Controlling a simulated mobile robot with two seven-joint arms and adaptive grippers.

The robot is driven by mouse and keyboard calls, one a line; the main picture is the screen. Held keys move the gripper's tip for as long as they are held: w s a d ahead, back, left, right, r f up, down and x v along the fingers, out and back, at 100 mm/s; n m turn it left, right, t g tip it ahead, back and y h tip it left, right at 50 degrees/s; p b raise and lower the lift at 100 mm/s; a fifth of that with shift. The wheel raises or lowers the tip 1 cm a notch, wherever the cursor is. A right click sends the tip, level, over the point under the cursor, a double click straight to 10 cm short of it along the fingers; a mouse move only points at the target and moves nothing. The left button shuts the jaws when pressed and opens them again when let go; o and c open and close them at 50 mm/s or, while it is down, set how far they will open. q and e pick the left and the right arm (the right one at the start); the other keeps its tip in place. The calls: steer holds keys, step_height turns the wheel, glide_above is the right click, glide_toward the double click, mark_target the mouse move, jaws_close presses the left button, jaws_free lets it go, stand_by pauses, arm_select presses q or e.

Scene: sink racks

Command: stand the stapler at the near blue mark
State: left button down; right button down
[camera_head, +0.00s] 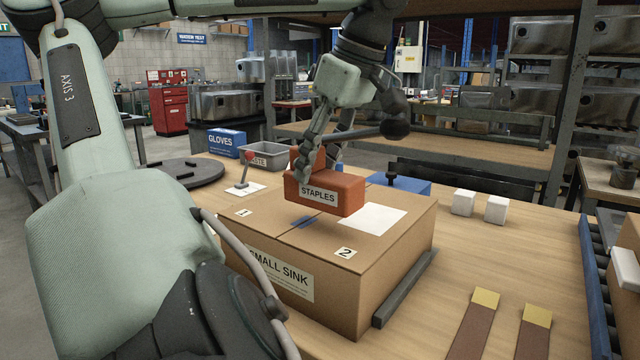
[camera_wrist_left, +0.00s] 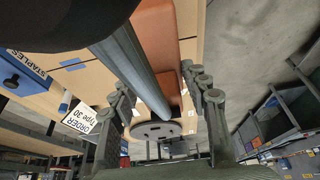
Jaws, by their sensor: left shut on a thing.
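The stapler (camera_head: 325,196) is an orange-brown block with a raised back part and a white STAPLES label. My left gripper (camera_head: 318,165) comes down from above and is shut on its raised part. The stapler is over the top of the cardboard box, and I cannot tell whether its underside touches it. In the left wrist view the stapler's orange body (camera_wrist_left: 156,35) lies between the fingers of the left gripper (camera_wrist_left: 165,105). A blue mark (camera_head: 304,222) lies on the box top in front of the stapler. My right gripper is not in view.
The SMALL SINK box (camera_head: 385,265) has labels 1 and 2 and a white patch (camera_head: 372,218) on top. A small lever (camera_head: 244,172), a grey bin (camera_head: 265,156) and a blue GLOVES box (camera_head: 227,142) stand behind left. Two white blocks (camera_head: 463,202) stand right.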

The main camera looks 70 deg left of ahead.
mark_target(324, 173)
arm_select(q)
steer(key=shift+f, duration=0.15)
step_height(324, 173, down, 3)
steer(key=shift+f, duration=0.45)
steer(key=c, duration=1.1)
jaws_free()
steer(key=shift+c, duration=0.2)
steer(key=o, duration=0.4)
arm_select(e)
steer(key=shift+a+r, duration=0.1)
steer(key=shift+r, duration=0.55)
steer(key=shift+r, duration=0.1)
arm_select(q)
steer(key=shift+r, duration=0.2)
steer(key=p+v, duration=0.1)
steer(key=v, duration=1.1)
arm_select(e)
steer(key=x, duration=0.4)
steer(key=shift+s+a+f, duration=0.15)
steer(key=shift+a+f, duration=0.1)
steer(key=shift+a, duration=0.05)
